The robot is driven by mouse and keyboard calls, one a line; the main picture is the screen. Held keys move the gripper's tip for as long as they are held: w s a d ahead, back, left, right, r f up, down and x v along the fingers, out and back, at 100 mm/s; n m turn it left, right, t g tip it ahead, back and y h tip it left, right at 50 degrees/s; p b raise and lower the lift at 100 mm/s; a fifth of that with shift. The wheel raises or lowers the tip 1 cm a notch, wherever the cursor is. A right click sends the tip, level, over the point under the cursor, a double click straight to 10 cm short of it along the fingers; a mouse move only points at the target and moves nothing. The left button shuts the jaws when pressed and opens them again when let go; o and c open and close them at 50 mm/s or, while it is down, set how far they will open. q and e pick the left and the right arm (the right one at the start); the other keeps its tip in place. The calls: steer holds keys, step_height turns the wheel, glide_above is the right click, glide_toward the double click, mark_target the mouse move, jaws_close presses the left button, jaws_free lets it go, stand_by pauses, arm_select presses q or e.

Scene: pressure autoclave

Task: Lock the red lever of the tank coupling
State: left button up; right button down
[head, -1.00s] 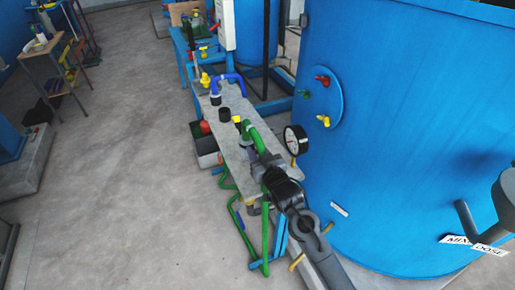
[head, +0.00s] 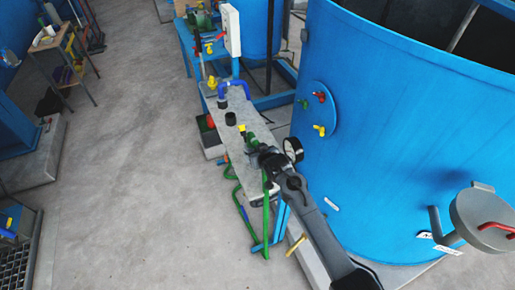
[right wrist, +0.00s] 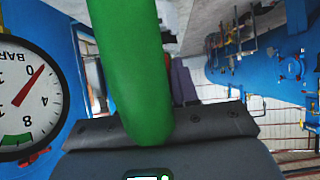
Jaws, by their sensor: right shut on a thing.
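My right gripper (head: 254,147) is over the near end of the grey bench plate. It is shut on a green hose (head: 251,137), which shows large between the fingers in the right wrist view (right wrist: 135,70). The hose's far end is hidden there. A small red lever (head: 320,97) sits with a green and a yellow one on a round blue plate on the big blue tank (head: 390,150). A larger red handle (head: 495,226) lies on a grey round part at the right edge. I cannot tell which belongs to the coupling. My left gripper is not in view.
A pressure gauge (head: 293,149) stands beside my right gripper, close to the tank wall. The grey bench plate (head: 240,110) carries black fittings and a blue pipe (head: 234,87). Green hoses hang below the plate.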

steer(key=shift+w+g, duration=0.1)
steer(key=shift+g, duration=0.2)
steer(key=c, duration=0.9)
jaws_free()
steer(key=shift+r, duration=0.1)
